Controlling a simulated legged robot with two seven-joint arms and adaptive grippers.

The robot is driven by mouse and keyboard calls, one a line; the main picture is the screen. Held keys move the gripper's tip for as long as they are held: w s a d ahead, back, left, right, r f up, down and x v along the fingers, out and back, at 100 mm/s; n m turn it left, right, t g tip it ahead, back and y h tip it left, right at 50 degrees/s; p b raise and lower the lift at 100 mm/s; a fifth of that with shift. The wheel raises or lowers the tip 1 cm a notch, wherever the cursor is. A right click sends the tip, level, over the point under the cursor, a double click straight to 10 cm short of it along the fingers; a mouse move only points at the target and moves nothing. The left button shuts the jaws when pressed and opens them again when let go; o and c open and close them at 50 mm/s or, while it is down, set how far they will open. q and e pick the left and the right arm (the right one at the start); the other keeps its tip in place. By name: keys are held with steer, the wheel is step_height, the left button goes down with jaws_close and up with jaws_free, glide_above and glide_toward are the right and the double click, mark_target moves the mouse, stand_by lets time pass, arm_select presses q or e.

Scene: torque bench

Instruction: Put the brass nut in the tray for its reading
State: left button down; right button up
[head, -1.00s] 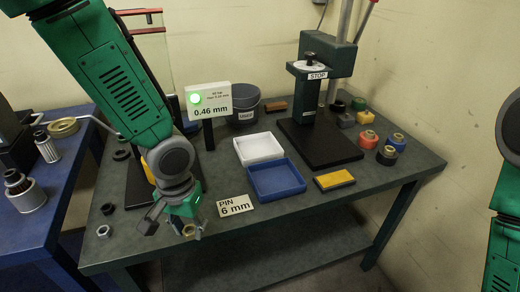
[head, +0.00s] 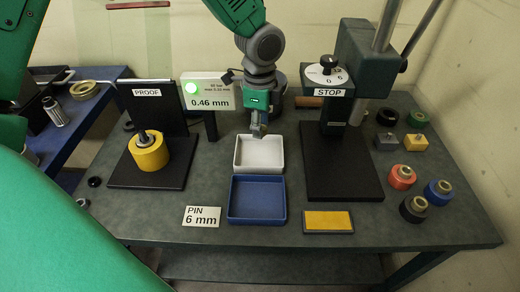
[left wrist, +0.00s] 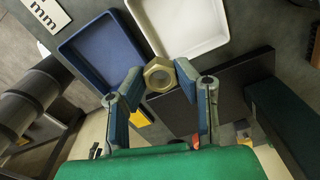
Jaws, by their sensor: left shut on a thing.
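My left gripper (head: 258,130) hangs at the back edge of the white tray (head: 237,165), apparently above it. In the left wrist view its two fingertips are shut on the brass nut (left wrist: 159,74), a hexagonal nut with a dark hole. In the head view the nut is mostly hidden by the fingers. The blue tray (head: 257,221) sits in front of the white tray. Both trays look empty where I see inside. My right gripper is not in view.
A display reading 0.46 mm (head: 211,103) with a green light stands left of the gripper. A black press stand marked STOP (head: 345,165) is on the right. A PROOF stand (head: 160,110) holds a yellow cylinder (head: 149,153). A PIN 6 mm card (head: 202,216) lies front left.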

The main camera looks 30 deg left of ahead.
arm_select(q)
steer(key=w+a+r+m+p, duration=0.1)
steer(key=w+a+r+m, duration=0.25)
steer(key=m, duration=0.35)
glide_above(260, 156)
steer(key=f, duration=0.8)
steer(key=a+f, duration=0.1)
steer(key=f, duration=0.3)
steer(key=shift+s+f+p, duration=0.1)
steer(key=shift+f+p, duration=0.25)
steer(key=shift+d+f, duration=0.45)
steer(key=f, duration=0.3)
steer(key=shift+d, duration=0.3)
steer(key=shift+a+f, duration=0.2)
steer(key=shift+a, duration=0.1)
steer(key=c, duration=1.2)
jaws_free()
steer(key=shift+a, duration=0.35)
steer(key=shift+d+r, duration=0.15)
steer(key=shift+d, duration=0.25)
steer(key=shift+r, duration=5.9)
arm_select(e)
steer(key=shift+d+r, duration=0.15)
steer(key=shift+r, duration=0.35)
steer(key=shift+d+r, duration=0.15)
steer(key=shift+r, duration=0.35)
